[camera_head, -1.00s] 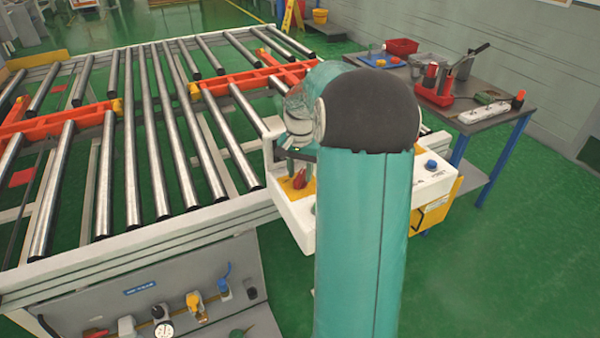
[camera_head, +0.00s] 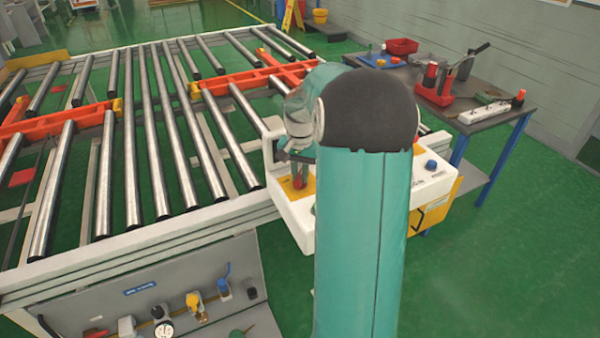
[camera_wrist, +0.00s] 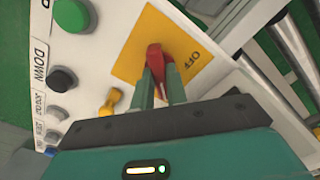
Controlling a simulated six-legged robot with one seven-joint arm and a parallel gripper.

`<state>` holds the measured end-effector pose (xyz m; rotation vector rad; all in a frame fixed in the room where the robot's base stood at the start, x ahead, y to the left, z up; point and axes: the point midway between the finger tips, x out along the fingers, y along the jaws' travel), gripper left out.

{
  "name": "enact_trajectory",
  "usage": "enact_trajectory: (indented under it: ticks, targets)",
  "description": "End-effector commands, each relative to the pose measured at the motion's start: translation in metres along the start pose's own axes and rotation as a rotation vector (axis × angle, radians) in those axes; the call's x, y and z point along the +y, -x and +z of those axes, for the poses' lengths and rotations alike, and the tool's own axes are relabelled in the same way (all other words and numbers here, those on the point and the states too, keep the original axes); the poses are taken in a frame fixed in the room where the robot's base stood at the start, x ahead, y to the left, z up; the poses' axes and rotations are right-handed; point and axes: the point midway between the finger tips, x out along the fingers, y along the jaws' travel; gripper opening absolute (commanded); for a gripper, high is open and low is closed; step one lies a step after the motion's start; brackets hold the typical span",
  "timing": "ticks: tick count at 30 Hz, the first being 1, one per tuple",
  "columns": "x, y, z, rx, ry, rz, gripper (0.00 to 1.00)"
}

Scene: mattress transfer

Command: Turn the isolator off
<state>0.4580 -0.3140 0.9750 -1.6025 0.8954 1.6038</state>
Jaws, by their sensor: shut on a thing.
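The isolator is a red rotary handle (camera_wrist: 155,58) on a yellow plate (camera_wrist: 139,29) on the white control box. In the wrist view the word OFF is printed right of the handle. My gripper (camera_wrist: 158,82) is shut on the red handle, with one finger on each side of it. In the head view the handle (camera_head: 299,182) and its yellow plate (camera_head: 288,189) show left of my arm, with my gripper (camera_head: 299,168) at it. My arm hides much of the box (camera_head: 300,224).
In the wrist view a green button (camera_wrist: 72,14), a black button (camera_wrist: 64,79) marked DOWN and a small yellow part (camera_wrist: 110,101) lie left of the handle. A roller conveyor (camera_head: 150,236) stands to the left. A tool table (camera_head: 486,120) is at the right.

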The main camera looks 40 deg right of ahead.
Motion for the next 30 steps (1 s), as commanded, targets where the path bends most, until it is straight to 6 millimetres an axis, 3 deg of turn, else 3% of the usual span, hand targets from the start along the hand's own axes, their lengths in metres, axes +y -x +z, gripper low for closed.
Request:
enact_trajectory:
  ticks: [8, 30]
  targets:
    - [-0.0003, 0.0008, -0.0006, 0.002, 0.169, -0.001, 0.00]
    - [-0.0005, 0.0011, -0.0009, 0.004, 0.863, 0.000, 0.00]
